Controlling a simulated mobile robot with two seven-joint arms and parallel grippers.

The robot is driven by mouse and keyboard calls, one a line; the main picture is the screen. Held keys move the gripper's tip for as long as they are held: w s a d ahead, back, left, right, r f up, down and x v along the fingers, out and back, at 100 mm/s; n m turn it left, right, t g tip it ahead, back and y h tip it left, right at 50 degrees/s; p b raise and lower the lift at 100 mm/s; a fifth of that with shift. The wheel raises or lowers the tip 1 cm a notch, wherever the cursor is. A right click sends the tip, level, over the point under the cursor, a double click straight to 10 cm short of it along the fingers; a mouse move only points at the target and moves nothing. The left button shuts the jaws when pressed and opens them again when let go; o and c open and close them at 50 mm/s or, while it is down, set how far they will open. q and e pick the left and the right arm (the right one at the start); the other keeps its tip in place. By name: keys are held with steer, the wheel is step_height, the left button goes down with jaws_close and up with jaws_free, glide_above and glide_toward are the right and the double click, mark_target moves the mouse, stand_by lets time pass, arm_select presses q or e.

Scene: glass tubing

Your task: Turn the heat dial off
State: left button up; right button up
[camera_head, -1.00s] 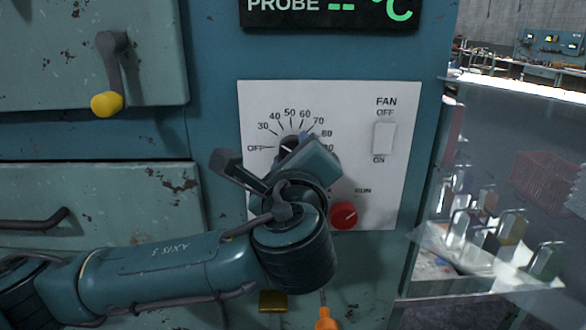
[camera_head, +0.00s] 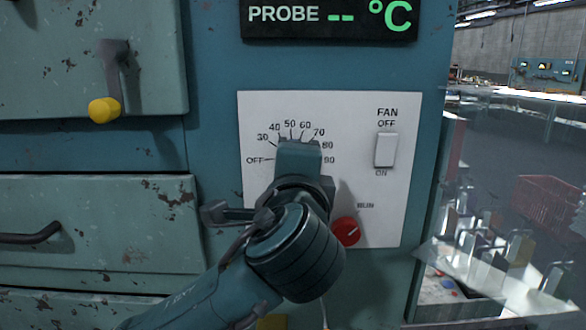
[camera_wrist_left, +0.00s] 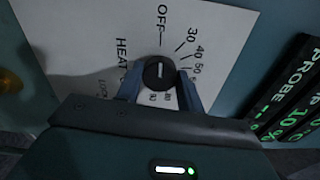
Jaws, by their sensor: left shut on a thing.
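The heat dial (camera_wrist_left: 160,73) is a round black knob with a white line on its face, on a white panel (camera_head: 345,105). In the left wrist view the line lies along the direction of the OFF mark; I cannot tell which end is the pointer. My left gripper (camera_wrist_left: 160,88) has a finger on either side of the knob and is shut on it. In the head view my left gripper (camera_head: 298,152) covers the dial. The scale from OFF through 30 to 90 shows around it. My right gripper is in neither view.
A white fan switch (camera_head: 386,150) and a red knob (camera_head: 346,231) sit to the right on the same panel. A probe display (camera_head: 330,15) is above. A yellow-ended lever (camera_head: 105,110) and drawers are at left. A shelf with metal parts (camera_head: 500,265) stands at right.

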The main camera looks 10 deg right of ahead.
arm_select(q)
steer(key=shift+r, duration=0.1)
stand_by(0.4)
steer(key=o, duration=1)
steer(key=s+a, duration=0.1)
steer(key=s, duration=0.3)
steer(key=s+b, duration=0.1)
steer(key=s, duration=0.3)
steer(key=s+a, duration=0.1)
steer(key=s, duration=0.3)
steer(key=shift+s+a, duration=0.3)
steer(key=shift+s, duration=0.1)
